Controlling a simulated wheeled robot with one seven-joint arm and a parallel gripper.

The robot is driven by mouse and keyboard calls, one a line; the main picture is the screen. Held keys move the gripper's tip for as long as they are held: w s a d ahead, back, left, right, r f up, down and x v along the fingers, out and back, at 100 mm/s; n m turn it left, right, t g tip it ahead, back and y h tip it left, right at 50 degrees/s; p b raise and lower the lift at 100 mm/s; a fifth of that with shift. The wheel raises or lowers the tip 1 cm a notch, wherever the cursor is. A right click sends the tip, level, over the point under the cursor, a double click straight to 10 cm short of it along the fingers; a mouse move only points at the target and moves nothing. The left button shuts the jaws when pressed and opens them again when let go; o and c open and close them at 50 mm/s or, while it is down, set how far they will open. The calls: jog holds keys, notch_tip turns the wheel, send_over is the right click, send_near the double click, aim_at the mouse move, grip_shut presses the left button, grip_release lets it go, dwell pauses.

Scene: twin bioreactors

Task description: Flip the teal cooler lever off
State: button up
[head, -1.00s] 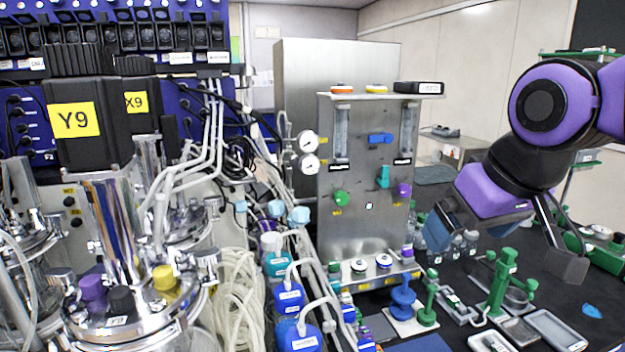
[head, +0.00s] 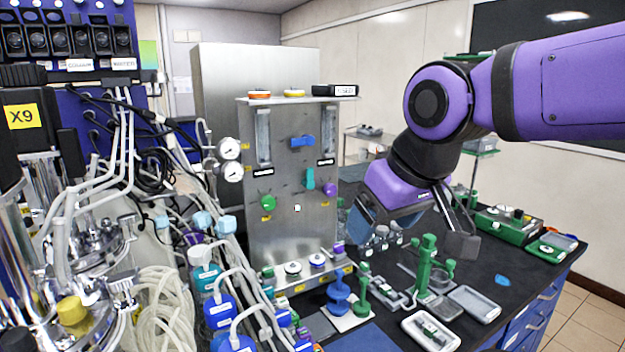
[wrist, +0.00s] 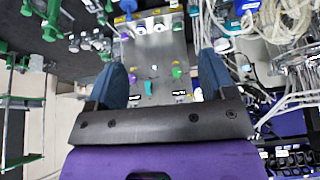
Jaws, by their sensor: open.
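The teal lever (head: 310,179) is on the front of the steel panel (head: 290,235), standing roughly upright, between a green knob (head: 267,202) and a purple knob (head: 329,189). It also shows in the wrist view (wrist: 148,88), between my fingers in the picture and beyond them. My gripper (head: 412,232) is to the right of the panel in the head view, apart from the lever. In the wrist view my gripper (wrist: 163,62) has its two dark blue fingers spread wide with nothing between them.
A blue lever (head: 302,141) lies sideways above the teal one. Blue and green stands (head: 427,262) and trays (head: 430,332) are on the black bench below my gripper. Tubing and glass vessels crowd the left. Open air lies between my gripper and the panel.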

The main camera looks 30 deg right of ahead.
jog(key=shift+w+a, duration=0.1)
jog(key=shift+w, duration=0.35)
jog(key=c, duration=0.7)
jog(key=shift+w+a+f+m+g+y, duration=0.1)
jog(key=shift+w+m+g+y, duration=0.1)
jog(key=shift+w+g+y, duration=0.25)
jog(key=shift+w+a+f+m+g+y, duration=0.1)
jog(key=shift+w+m+g+y, duration=0.15)
jog(key=shift+w, duration=0.4)
grip_shut()
jog(key=w+d+m+y, duration=0.2)
jog(key=w+y, duration=0.2)
jog(key=w, duration=0.4)
jog(key=w+d+m+y, duration=0.1)
jog(key=w+d+y, duration=0.25)
jog(key=w, duration=0.45)
jog(key=w+d+f+m+t+y, duration=0.2)
jog(key=w+d+t, duration=0.2)
jog(key=d, duration=0.6)
jog(key=w+d+f+m+t+y, duration=0.2)
jog(key=w+d+t, duration=0.3)
jog(key=d, duration=0.5)
jog(key=shift+w+d+f+m, duration=0.3)
jog(key=shift+w+m, duration=0.25)
jog(key=shift+w, duration=0.65)
